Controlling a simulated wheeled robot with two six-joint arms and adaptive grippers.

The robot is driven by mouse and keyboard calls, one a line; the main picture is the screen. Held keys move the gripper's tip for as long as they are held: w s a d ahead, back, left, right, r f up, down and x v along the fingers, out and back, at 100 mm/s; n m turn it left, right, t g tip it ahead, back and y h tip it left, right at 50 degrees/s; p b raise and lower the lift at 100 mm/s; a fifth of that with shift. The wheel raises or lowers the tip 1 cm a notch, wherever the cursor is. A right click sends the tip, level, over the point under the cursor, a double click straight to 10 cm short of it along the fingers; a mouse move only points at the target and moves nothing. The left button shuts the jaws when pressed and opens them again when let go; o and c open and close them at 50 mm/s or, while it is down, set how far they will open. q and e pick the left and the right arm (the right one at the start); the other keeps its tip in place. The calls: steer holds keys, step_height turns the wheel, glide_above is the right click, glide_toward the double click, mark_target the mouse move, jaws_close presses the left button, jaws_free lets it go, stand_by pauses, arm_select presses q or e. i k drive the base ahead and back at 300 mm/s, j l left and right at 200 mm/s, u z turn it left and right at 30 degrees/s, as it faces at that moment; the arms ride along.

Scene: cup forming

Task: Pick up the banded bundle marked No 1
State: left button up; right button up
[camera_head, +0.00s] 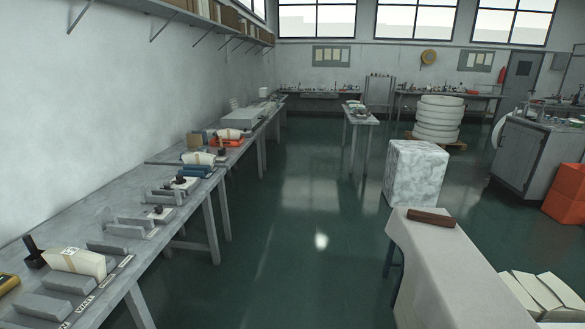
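A cream banded bundle (88,264) lies on the long grey workbench (170,228) at the lower left. It has a tan band and a small white tag with dark marks, too small to read for certain. It rests among grey blocks near the bench's front edge. Farther along the bench are two more pale bundles, one near a blue item (197,158) and one near an orange item (229,134). I cannot read any number on these. Neither of my grippers is in view.
Grey blocks (69,283) and a dark upright tool (33,252) flank the near bundle. A yellow item (7,283) sits at the left edge. A cloth-covered table (455,265) with a brown block stands at right. The green floor (300,240) between is clear.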

mark_target(196, 158)
steer(key=i+u, duration=0.2)
steer(key=i, duration=0.6)
steer(key=i+u, duration=0.15)
steer(key=i, duration=0.65)
steer(key=i+l+u, duration=0.2)
steer(key=i, duration=0.6)
steer(key=i+u, duration=0.2)
steer(key=i, duration=0.25)
steer(key=i+l+u, duration=0.15)
steer(key=i, duration=0.25)
steer(key=i+l+u, duration=0.2)
steer(key=i, duration=0.2)
steer(key=j, duration=0.1)
